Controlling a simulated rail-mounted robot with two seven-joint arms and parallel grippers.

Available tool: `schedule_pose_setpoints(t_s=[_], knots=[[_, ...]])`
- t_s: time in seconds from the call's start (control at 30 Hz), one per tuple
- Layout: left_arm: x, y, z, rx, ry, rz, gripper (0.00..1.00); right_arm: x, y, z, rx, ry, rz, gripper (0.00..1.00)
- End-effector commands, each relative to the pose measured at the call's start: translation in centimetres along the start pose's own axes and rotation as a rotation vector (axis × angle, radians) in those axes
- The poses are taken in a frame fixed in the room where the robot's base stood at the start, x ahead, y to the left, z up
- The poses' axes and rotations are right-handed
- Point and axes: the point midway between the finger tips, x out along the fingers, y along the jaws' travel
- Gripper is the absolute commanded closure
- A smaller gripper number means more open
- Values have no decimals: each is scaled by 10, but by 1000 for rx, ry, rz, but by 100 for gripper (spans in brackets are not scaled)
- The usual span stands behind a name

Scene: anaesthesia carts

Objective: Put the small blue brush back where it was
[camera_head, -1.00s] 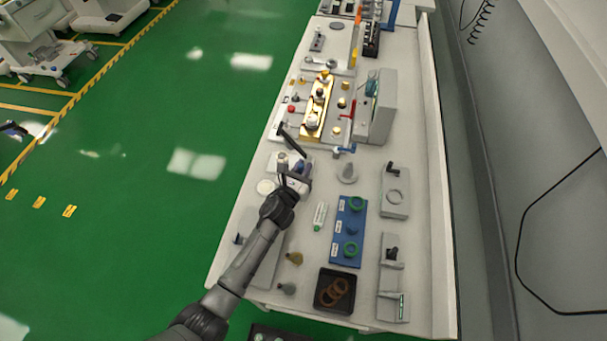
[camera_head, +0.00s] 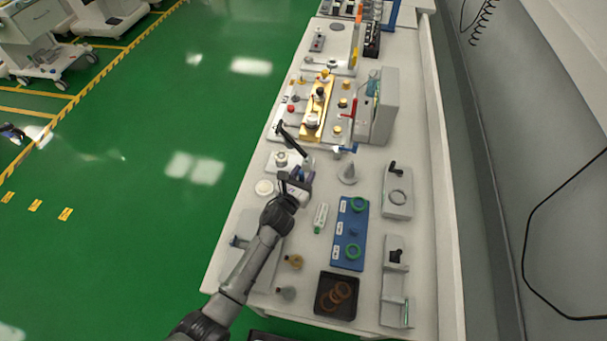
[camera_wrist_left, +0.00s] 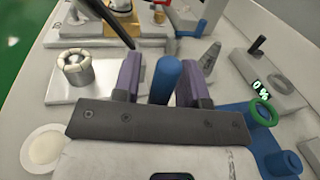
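My left gripper (camera_head: 303,172) is over the bench near a white plate with a round metal fitting (camera_head: 281,160). In the left wrist view, its two purple fingers (camera_wrist_left: 160,80) stand on either side of the small blue brush (camera_wrist_left: 166,80). The brush shows as a plain blue rounded cylinder lined up with the fingers. The gripper appears shut on it, though the contact is hard to see. The brush's lower end is hidden behind the gripper's dark bar. My right gripper is not in view.
A blue holder with green rings (camera_head: 350,232), a grey cone (camera_head: 347,173) and a black tray with brown rings (camera_head: 337,296) are to the right. A white round dish (camera_head: 264,187) is left of the gripper. A gold block (camera_head: 318,108) stands farther back.

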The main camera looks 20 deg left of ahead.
Motion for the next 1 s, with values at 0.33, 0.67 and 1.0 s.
schedule_pose_setpoints(t_s=[0.33, 0.67, 1.0], knots=[[0, 0, 3, 0, 0, 0, 56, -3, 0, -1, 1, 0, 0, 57], [-51, 0, 2, 2, 1, 0, 56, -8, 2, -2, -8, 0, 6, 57], [-104, 0, 2, 1, 1, 0, 56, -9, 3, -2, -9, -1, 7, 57]])
